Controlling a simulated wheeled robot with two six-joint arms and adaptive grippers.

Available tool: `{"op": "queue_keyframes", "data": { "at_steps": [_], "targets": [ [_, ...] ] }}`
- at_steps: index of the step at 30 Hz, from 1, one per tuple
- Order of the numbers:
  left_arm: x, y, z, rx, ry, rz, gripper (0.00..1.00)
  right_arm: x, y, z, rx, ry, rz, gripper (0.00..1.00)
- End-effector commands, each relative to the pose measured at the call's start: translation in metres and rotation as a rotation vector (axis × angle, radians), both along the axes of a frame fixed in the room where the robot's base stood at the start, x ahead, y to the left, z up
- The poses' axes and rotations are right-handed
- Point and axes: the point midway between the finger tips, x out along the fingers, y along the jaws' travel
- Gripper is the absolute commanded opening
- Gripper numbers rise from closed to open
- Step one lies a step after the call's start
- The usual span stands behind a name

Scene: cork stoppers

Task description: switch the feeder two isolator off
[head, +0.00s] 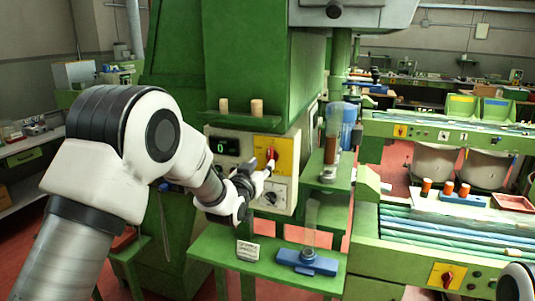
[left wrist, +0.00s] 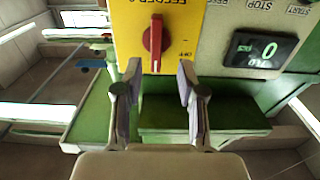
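The feeder isolator is a yellow plate (head: 285,158) with a red handle (head: 271,153) on the front of the green machine's control panel. In the left wrist view, which is upside down, the red handle (left wrist: 154,42) stands upright on the plate (left wrist: 130,30). The lettering "FEEDER" is partly cut off, and an "OFF" mark lies to one side of the handle. My left gripper (head: 266,171) is just in front of the panel, close below the handle. In the left wrist view its fingers (left wrist: 159,75) are open and empty, apart from the handle. My right gripper is out of view.
A display (head: 224,146) showing 0 and a white dial plate (head: 271,192) are on the same panel. Below is a green shelf with a blue-based stand (head: 306,262). Other yellow isolators sit on the right bench front (head: 446,276) and further back (head: 400,131).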

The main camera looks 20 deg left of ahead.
Motion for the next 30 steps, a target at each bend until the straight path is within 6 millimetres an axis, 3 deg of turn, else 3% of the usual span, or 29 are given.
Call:
{"op": "queue_keyframes", "data": {
  "at_steps": [1, 7, 17, 20, 21, 30],
  "targets": [
    [0.011, -0.001, 0.005, 0.001, -0.001, -0.001, 0.4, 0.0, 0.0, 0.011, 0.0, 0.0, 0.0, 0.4],
    [0.045, -0.002, 0.003, 0.0, 0.0, -0.001, 0.4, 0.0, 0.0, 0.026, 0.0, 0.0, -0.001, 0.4],
    [0.053, -0.002, -0.001, 0.0, 0.001, 0.0, 0.4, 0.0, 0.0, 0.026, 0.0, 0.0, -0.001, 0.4],
    [0.053, -0.002, 0.0, 0.0, 0.001, 0.0, 0.04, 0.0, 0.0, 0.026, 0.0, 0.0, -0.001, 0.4],
    [0.053, -0.002, 0.0, 0.0, 0.001, 0.0, 0.0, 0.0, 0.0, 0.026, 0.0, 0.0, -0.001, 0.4],
    [0.053, -0.002, -0.001, -0.006, 0.0, 0.0, 0.0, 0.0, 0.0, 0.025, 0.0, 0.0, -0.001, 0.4]
  ]
}}
